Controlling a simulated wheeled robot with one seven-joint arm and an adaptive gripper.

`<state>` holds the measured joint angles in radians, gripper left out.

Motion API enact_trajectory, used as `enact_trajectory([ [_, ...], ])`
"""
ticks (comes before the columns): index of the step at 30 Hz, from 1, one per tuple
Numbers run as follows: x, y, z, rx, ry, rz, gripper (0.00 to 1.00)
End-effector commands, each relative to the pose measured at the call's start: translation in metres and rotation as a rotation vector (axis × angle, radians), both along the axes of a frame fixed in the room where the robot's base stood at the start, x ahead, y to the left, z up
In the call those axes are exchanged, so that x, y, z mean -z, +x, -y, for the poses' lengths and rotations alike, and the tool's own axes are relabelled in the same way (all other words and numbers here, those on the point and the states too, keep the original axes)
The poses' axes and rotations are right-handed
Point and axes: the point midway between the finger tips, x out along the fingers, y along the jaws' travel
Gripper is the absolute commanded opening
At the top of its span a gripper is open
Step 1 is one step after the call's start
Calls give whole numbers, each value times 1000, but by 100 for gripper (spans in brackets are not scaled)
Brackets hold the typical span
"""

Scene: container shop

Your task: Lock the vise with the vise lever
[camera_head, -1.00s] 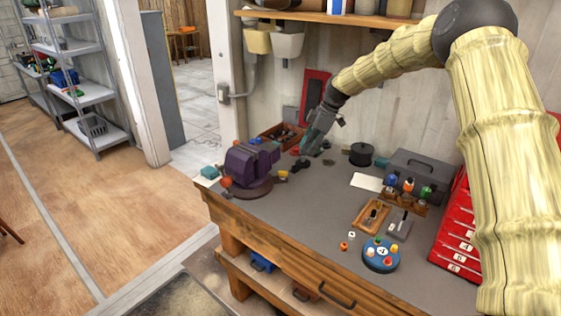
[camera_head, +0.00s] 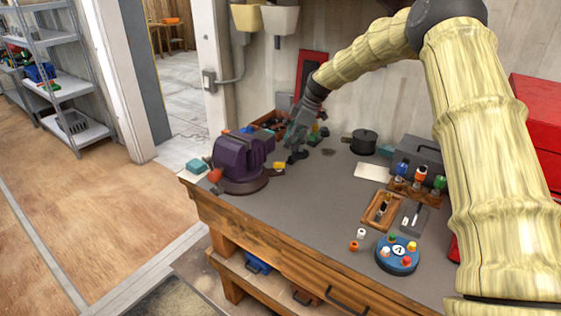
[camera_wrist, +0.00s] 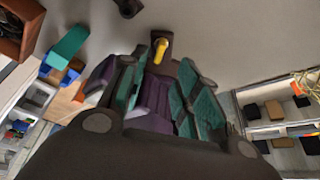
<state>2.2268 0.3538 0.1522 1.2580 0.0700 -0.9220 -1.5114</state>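The purple vise (camera_head: 240,165) stands on a dark round base at the left end of the workbench. An orange-red knob (camera_head: 215,174) shows at its front left; I cannot tell if this is the lever's end. My gripper (camera_head: 296,142) is just right of and behind the vise, above the bench, apart from it in the head view. In the wrist view my gripper's teal-padded fingers (camera_wrist: 160,92) are spread with nothing held. The purple vise (camera_wrist: 154,97) shows in the gap beyond them. A yellow piece (camera_wrist: 160,50) on a dark part shows past the fingertips.
The workbench (camera_head: 310,200) has a wooden bin (camera_head: 268,122) behind the vise and a black pot (camera_head: 363,141) at the back. A blue round holder (camera_head: 397,256) with colored pegs and a wooden tray (camera_head: 381,212) stand to the right. A teal block (camera_head: 196,166) lies left of the vise.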

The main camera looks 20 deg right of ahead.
Motion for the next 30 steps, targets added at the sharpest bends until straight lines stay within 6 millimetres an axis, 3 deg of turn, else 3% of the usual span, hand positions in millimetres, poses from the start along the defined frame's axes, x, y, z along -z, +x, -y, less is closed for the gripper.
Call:
enact_trajectory([
  [16, 72, 8, -29, 1, 0, -4, 32],
  [30, 88, 10, -36, -2, -1, -2, 32],
])
